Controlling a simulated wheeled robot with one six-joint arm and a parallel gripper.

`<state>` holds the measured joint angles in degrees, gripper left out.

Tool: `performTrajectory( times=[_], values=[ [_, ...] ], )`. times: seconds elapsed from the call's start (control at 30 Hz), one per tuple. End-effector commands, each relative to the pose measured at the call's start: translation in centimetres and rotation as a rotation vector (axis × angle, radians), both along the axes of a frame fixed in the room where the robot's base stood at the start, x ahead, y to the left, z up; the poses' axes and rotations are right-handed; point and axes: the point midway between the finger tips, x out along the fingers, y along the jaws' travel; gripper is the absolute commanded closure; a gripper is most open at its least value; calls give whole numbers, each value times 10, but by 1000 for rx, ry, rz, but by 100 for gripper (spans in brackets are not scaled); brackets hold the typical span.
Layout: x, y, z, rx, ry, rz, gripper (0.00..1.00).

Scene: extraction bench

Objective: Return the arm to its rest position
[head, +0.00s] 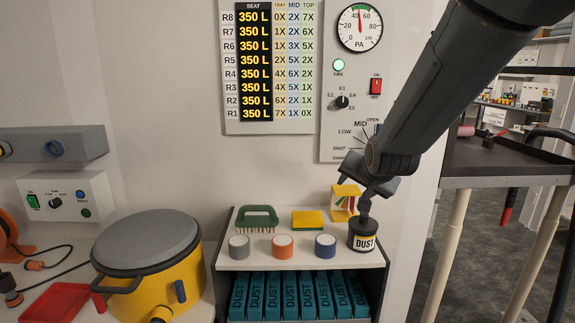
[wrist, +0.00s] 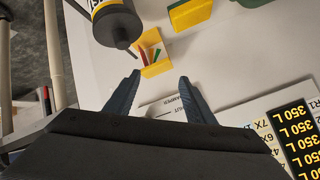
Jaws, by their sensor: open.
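My gripper (wrist: 160,76) is open, with both dark fingers apart and nothing between them in the wrist view. In the head view my arm reaches in from the upper right, and my gripper (head: 366,182) hangs over the right end of the white shelf top (head: 275,262). Its fingers are hard to make out there.
Grey, orange and blue round pieces (head: 282,246), a green brush (head: 257,217) and a yellow sponge (head: 307,219) are on the shelf top. A yellow drum (head: 160,283) stands at left. The wall panel (head: 335,148) is close behind my arm. A dark cart (head: 500,165) is at right.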

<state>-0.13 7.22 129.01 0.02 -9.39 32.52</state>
Motion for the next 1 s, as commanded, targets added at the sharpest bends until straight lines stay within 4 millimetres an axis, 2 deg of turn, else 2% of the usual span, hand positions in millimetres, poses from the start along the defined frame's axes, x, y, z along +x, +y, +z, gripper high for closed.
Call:
performTrajectory(
  times=[0.03,0.1,0.17,0.2,0.3,0.4,0.5,0.6,0.7,1.0],
  values=[
    [-25,0,-23,-41,87,34,51],
    [-63,0,-54,-100,216,93,51],
    [-97,0,-78,-143,324,149,51],
    [-121,0,-92,-167,395,188,51],
    [-180,-1,-120,-219,561,293,51],
    [-230,-1,-138,-251,695,389,51],
    [-267,-1,-148,-267,788,461,51],
    [-288,0,-152,-274,841,504,51],
    [-296,0,-154,-275,861,521,51],
    [-296,0,-154,-275,861,521,51]
  ],
)
